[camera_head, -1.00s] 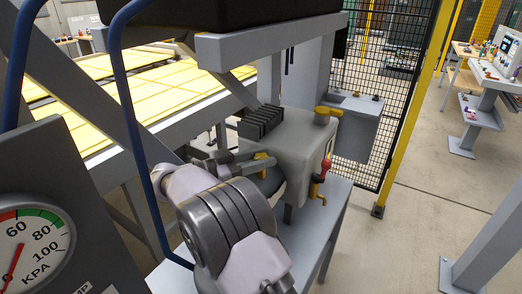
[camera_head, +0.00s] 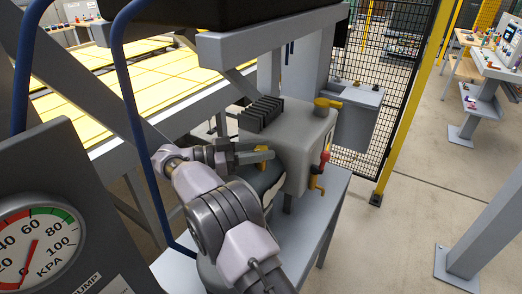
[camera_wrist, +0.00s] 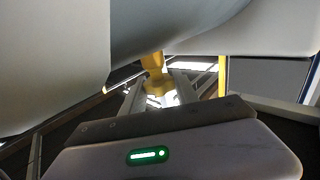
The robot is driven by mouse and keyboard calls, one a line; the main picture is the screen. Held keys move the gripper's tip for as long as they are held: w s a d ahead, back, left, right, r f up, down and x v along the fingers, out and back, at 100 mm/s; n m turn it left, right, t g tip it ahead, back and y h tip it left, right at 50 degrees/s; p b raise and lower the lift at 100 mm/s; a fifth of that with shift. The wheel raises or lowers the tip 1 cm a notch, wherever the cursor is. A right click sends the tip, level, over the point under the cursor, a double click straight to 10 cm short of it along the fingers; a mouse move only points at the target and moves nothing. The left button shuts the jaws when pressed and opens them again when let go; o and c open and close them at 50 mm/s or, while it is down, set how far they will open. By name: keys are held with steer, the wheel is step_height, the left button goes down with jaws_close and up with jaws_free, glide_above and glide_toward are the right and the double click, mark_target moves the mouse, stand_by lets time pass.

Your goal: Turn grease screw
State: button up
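The grease screw appears to be the small yellow part under the grey rounded housing (camera_head: 300,140). In the wrist view the yellow screw (camera_wrist: 153,66) hangs below the pale curved body, ahead of my gripper (camera_wrist: 158,82). The two fingers are apart, one to each side of the screw's lower end, with a bright gap showing between them. I cannot tell whether they touch it. In the head view my gripper (camera_head: 245,153) reaches in from the left to the yellow part (camera_head: 263,153) at the housing's left side. The screw's upper end is hidden.
A yellow lever (camera_head: 328,103) and a red handle (camera_head: 325,157) stick out of the housing. It stands above a grey table (camera_head: 318,212). Blue tubes (camera_head: 128,90) hang at left near my arm. A pressure gauge (camera_head: 35,250) is at lower left. Open floor lies at right.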

steer(key=o, duration=0.4)
steer(key=shift+d, duration=0.15)
steer(key=shift+c, duration=0.2)
steer(key=shift+r, duration=0.1)
steer(key=r+p, duration=0.1)
steer(key=r, duration=0.1)
steer(key=r+p, duration=0.1)
steer(key=r, duration=0.1)
steer(key=shift+s, duration=0.4)
steer(key=s+d+p, duration=0.3)
steer(key=s+p, duration=1.2)
steer(key=p, duration=0.7)
steer(key=shift+r, duration=0.35)
steer(key=shift+w, duration=0.1)
